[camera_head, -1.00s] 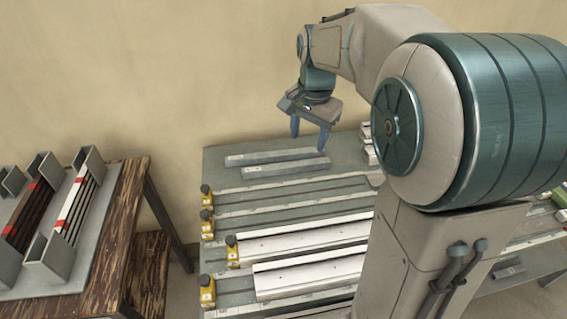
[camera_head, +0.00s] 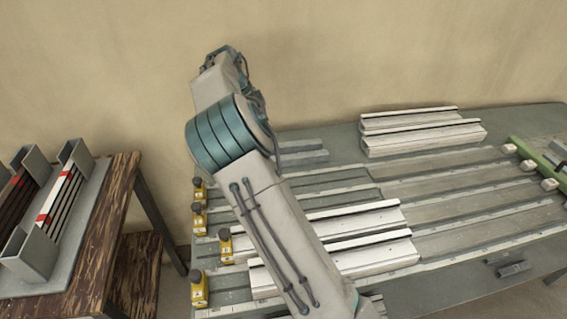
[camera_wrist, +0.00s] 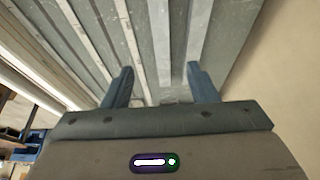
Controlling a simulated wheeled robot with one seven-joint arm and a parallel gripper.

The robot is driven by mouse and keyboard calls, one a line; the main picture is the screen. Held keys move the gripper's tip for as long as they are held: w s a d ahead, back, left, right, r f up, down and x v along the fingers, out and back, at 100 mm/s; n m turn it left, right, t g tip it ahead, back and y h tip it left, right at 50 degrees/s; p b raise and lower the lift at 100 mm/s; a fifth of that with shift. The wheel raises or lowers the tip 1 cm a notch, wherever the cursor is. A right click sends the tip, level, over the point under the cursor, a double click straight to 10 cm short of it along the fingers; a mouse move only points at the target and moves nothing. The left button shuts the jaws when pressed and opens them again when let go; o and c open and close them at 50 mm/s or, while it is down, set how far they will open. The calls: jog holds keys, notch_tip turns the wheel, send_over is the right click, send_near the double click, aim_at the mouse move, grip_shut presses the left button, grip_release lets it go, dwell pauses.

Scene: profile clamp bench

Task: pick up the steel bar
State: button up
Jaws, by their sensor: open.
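Two grey steel bars lie side by side at the back of the bench: the rear bar (camera_head: 302,145) and the front bar (camera_head: 305,157). My arm hides their left parts in the head view. In the wrist view, one bar (camera_wrist: 159,45) runs away from the gap between the fingers, and the other bar (camera_wrist: 199,30) runs out beyond the right finger. My gripper (camera_wrist: 161,86) is open, with nothing seen between its blue fingers. It appears above the bars; its exact height is unclear. The head view hides it behind my arm.
The clamp bench (camera_head: 540,118) has long rails with yellow end blocks (camera_head: 199,288) at the left. White profiles (camera_head: 420,137) lie at the back right and others at the front. A wooden table (camera_head: 118,215) with grey racks stands left. A plain wall rises behind.

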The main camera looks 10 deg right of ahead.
send_over(283, 157)
jog(key=a, duration=0.4)
jog(key=f, duration=0.8)
jog(key=shift+s+d, duration=0.2)
jog(key=shift+d+r+p+x, duration=0.1)
jog(key=shift+d+p+x, duration=0.1)
jog(key=shift+x, duration=0.65)
jog(key=shift+d+r+p+x, duration=0.1)
jog(key=shift+d+p+x, duration=0.05)
jog(key=shift+x, duration=0.75)
jog(key=shift+d+p+x, duration=0.2)
jog(key=shift+x, duration=0.65)
jog(key=shift+w, duration=0.1)
grip_shut()
